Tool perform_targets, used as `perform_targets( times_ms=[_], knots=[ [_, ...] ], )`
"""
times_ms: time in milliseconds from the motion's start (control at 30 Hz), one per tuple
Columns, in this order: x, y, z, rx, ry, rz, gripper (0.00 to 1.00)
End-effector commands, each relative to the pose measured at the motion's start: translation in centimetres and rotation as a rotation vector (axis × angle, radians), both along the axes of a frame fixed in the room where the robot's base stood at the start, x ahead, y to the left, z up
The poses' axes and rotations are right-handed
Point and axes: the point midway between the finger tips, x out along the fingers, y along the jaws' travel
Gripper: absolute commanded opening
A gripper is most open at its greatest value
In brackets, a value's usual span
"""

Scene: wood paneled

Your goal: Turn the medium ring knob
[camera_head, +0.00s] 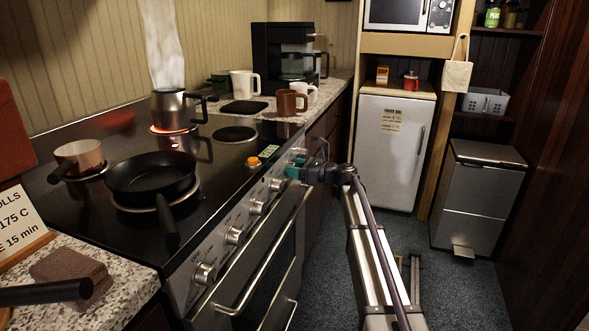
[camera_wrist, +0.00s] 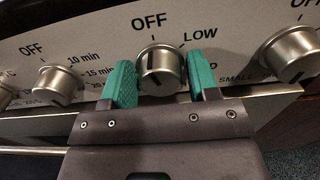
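The cooker front has a row of silver knobs. In the wrist view one knob (camera_wrist: 161,70) with OFF above it and LOW to its upper right sits between the two teal fingers of my gripper (camera_wrist: 163,84). One finger is on each side, very close to it; I cannot tell whether they touch or press on it. A dark mark shows on the knob's lower face. Its ring label is mostly hidden. In the head view my gripper (camera_head: 298,172) is at the far end of the knob row, covering part of the panel there.
A timer knob (camera_wrist: 57,85) is to the left and another knob (camera_wrist: 293,54) to the right. On the hob stand a black frying pan (camera_head: 151,177), a copper saucepan (camera_head: 80,157) and a steaming metal pot (camera_head: 170,109) over a glowing ring. The oven handle (camera_head: 262,262) runs below the knobs.

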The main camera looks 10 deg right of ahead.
Motion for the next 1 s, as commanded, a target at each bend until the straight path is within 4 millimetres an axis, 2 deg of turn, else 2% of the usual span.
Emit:
perform_targets(
  times_ms=[33, 367, 667, 1000],
  knots=[
    [0.0, -0.01, 0.0, 0.0, 0.0, 0.0, 0.49],
    [-0.01, -0.02, 0.0, 0.0, 0.0, 0.0, 0.18],
    [-0.03, -0.01, 0.0, -0.015, -0.027, 0.0, 0.18],
    [-0.08, 0.01, -0.02, -0.112, -0.195, 0.0, 0.18]
  ],
)
